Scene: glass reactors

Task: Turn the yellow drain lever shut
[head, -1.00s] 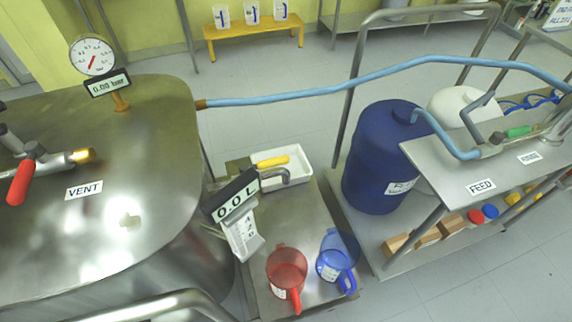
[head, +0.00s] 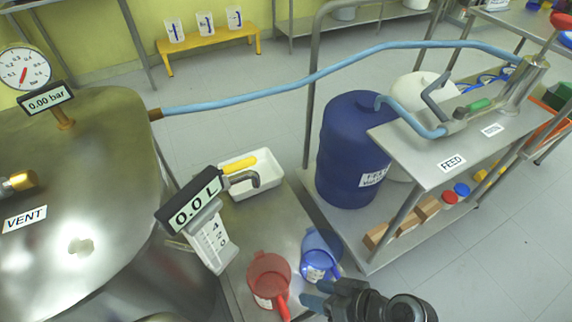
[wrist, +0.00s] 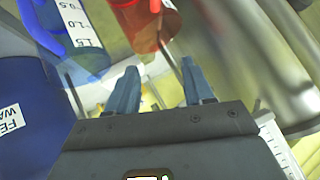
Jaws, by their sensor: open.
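The yellow drain lever (head: 233,165) sits on a bent grey pipe over the white tray, beside the steel vessel. It lies nearly level in the picture, slightly tilted. My gripper (head: 316,294) is at the bottom of the head view, near the blue jug and well to the lower right of the lever. In the wrist view, its blue-grey fingers (wrist: 160,72) stand apart with nothing held. A small yellow patch (wrist: 150,103) shows low between the fingers; I cannot tell for sure that it is the lever.
The red jug (head: 268,276) and blue jug (head: 318,258) stand on the low steel bench. A 0.0 L display (head: 195,200) hangs by the vessel (head: 100,190) near the lever. The blue drum (head: 350,150) stands right. A blue hose (head: 300,82) crosses above.

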